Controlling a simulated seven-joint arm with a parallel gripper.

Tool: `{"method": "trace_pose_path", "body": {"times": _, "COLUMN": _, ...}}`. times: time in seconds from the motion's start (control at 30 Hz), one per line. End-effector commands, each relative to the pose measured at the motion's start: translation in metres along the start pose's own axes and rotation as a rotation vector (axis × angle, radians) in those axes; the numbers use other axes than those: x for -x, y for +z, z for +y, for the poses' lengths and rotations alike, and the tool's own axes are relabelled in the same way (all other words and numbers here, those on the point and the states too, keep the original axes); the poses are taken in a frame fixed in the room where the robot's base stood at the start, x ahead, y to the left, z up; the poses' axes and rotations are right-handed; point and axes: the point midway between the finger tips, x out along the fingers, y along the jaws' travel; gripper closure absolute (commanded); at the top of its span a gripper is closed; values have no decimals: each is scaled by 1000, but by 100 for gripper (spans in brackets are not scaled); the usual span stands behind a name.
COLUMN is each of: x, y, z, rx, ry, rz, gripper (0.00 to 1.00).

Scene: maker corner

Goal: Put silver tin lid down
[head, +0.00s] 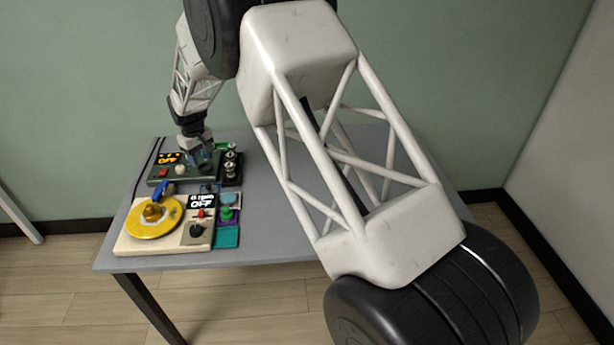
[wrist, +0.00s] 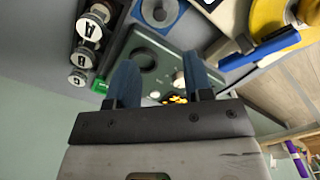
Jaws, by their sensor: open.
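My gripper (wrist: 160,76) is open, its two blue fingers apart, over a dark green machine (wrist: 172,52). Nothing is visibly clamped between the fingers. In the head view my gripper (head: 202,162) is low over the same green machine (head: 158,180), near its right end. I cannot pick out the silver tin lid for certain. A grey disc with a dark centre (wrist: 159,12) lies on a blue square at the top of the wrist view. A dark ring (wrist: 141,60) on the green machine shows between the fingers, with a pale round part (wrist: 178,79) beside the right finger.
A black rack (head: 231,181) with several silver-topped, lettered cylinders (wrist: 91,27) stands right of the green machine. In front is a cream machine (head: 140,240) with a yellow disc (head: 153,226) and a blue arm. Small coloured trays (head: 227,237) sit beside it. The grey table (head: 275,215) is bare to the right.

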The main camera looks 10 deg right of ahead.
Motion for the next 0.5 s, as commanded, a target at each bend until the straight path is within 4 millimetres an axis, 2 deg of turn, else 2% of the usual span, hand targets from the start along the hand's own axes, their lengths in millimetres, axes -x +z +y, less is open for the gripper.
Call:
{"method": "trace_pose_path", "body": {"times": 0.27, "x": 10, "y": 8, "z": 5, "rx": -12, "ry": 1, "rz": 4, "gripper": 53}}
{"method": "trace_pose_path", "body": {"times": 0.37, "x": 24, "y": 20, "z": 11, "rx": -29, "ry": 3, "rz": 9, "gripper": 53}}
{"method": "trace_pose_path", "body": {"times": 0.5, "x": 51, "y": 48, "z": 23, "rx": -64, "ry": 7, "rz": 19, "gripper": 53}}
